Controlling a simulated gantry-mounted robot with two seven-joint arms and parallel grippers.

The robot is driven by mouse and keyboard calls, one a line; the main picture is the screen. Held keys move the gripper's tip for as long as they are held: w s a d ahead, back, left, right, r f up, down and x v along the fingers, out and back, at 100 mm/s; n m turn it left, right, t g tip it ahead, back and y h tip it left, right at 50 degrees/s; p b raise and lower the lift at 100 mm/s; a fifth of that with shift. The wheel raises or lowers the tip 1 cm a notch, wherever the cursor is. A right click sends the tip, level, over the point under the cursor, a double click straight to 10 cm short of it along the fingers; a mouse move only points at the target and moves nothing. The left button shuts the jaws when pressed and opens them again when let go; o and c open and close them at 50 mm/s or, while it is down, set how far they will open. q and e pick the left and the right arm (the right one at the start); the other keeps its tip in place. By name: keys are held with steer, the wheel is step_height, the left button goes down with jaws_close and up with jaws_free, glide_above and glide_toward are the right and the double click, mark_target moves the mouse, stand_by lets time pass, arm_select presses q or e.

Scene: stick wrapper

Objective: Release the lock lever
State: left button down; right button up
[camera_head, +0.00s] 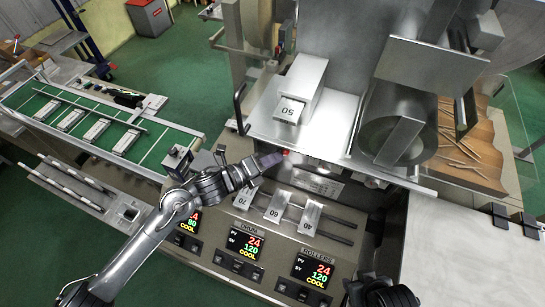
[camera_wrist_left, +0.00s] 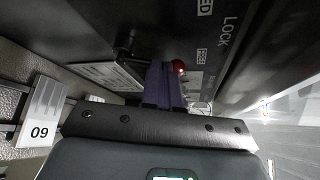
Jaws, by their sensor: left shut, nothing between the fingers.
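The lock lever shows as a small red ball knob (camera_head: 286,152) under the front edge of the machine's metal shelf. In the left wrist view the red knob (camera_wrist_left: 178,67) sits on a dark panel, near a printed LOCK label (camera_wrist_left: 228,35). My left gripper (camera_head: 272,159) is shut and empty, its tips close beside the knob. In the left wrist view its purple-grey fingers (camera_wrist_left: 163,84) end just beside the knob; I cannot tell whether they touch it. The lever's shaft is mostly hidden. A dark part of my right arm (camera_head: 380,292) shows at the bottom edge; its fingers are not clear.
Numbered slider tabs (camera_head: 274,207) and temperature displays (camera_head: 243,243) lie below the left gripper. A black handle (camera_head: 240,105) stands left of the metal shelf. A green conveyor (camera_head: 85,125) is at left, and a wooden tray of sticks (camera_head: 462,150) at right.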

arm_select(q)
steer(key=shift+s+d+f+m+y+b, duration=0.15)
steer(key=shift+d+f+m+y+b, duration=0.3)
steer(key=shift+b, duration=0.75)
steer(key=shift+d, duration=0.15)
